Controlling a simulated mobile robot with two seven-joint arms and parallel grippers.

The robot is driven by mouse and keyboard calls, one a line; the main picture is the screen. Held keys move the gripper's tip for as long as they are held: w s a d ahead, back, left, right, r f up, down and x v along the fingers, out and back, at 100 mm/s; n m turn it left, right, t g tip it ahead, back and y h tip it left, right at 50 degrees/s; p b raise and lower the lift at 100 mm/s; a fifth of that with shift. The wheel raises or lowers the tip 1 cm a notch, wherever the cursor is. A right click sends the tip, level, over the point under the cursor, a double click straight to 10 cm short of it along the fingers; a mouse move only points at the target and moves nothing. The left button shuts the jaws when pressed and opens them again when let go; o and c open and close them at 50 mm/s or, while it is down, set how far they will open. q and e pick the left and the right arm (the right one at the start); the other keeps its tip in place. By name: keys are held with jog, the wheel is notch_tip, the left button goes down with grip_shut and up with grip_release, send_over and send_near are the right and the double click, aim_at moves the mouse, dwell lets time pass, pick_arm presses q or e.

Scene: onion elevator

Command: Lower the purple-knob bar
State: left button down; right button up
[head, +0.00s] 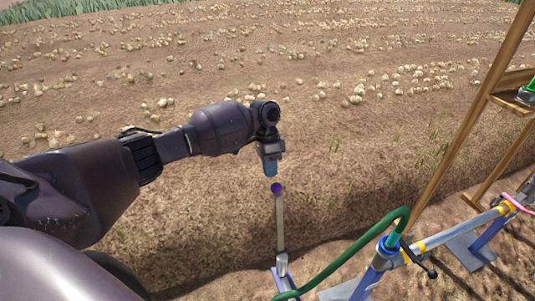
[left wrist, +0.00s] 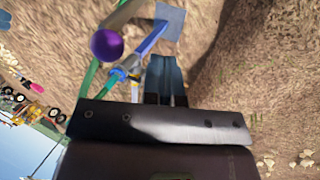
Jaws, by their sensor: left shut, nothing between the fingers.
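The purple knob (head: 277,188) tops a pale upright bar (head: 280,225) that rises from a metal socket on a blue frame. My left gripper (head: 270,170) is shut and empty, just above the knob and slightly to its left in the head view. In the left wrist view the purple knob (left wrist: 106,45) is to the left of the closed blue fingers (left wrist: 166,75), apart from them in the picture. I cannot tell whether the gripper touches the knob. My right gripper is not in view.
A green hose (head: 350,253) curves in front of the bar's foot to a blue post (head: 385,252). A yellow-and-grey rail (head: 450,232) and a wooden frame (head: 465,125) stand at the right. Onions (head: 355,95) lie in rows on the soil behind.

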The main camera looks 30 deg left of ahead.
pick_arm(q)
jog(key=shift+s+d+r, duration=0.15)
jog(key=shift+s+d, duration=0.8)
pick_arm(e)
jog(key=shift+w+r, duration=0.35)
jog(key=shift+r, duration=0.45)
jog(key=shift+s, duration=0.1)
